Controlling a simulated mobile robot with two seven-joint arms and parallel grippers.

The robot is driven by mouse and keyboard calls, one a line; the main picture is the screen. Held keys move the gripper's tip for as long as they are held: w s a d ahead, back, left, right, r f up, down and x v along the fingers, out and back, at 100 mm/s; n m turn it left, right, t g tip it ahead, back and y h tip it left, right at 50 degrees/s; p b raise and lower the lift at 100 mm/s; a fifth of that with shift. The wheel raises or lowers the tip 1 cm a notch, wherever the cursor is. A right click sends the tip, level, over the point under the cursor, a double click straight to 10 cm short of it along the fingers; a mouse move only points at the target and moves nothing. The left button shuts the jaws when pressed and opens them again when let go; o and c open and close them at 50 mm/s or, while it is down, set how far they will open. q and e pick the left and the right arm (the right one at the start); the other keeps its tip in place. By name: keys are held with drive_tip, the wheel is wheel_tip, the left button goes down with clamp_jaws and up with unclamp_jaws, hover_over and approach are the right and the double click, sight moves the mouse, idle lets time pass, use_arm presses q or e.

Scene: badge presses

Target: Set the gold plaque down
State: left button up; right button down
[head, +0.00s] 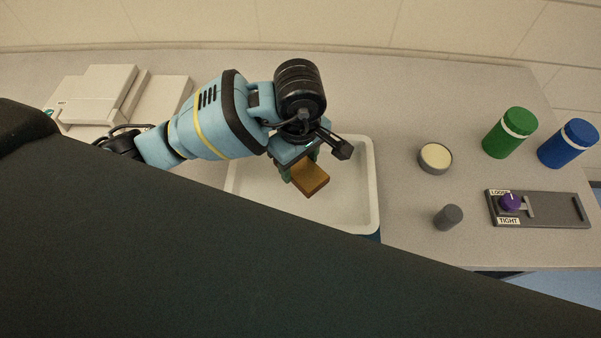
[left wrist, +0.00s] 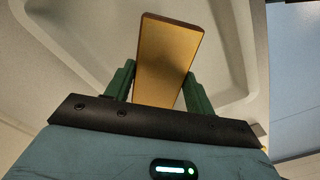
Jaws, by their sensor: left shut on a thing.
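The gold plaque (head: 311,178) is a small flat golden-brown block held in my left gripper (head: 299,168), over the white tray (head: 368,190) in the head view. In the left wrist view the gold plaque (left wrist: 168,58) stands out between the two green fingers of my left gripper (left wrist: 160,88), which are shut on its sides. The tray's floor and rim show behind it. I cannot tell how high the plaque is above the tray floor. My right gripper is not in view.
A white machine (head: 105,95) stands at the left. A large dark shape hides the lower left.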

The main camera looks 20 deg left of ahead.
sight(300, 174)
use_arm(q)
drive_tip(key=shift+f, duration=2.4)
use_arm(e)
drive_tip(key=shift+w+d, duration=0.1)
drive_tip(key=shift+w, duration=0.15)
use_arm(q)
drive_tip(key=shift+f, duration=0.2)
drive_tip(key=o, duration=1.1)
drive_tip(key=shift+c, duration=0.2)
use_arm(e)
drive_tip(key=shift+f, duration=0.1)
use_arm(q)
drive_tip(key=shift+r, duration=0.1)
drive_tip(key=shift+r, duration=0.25)
wheel_tip(300, 174, up, 12)
drive_tip(key=shift+f+p, duration=0.15)
drive_tip(key=shift+p, duration=0.3)
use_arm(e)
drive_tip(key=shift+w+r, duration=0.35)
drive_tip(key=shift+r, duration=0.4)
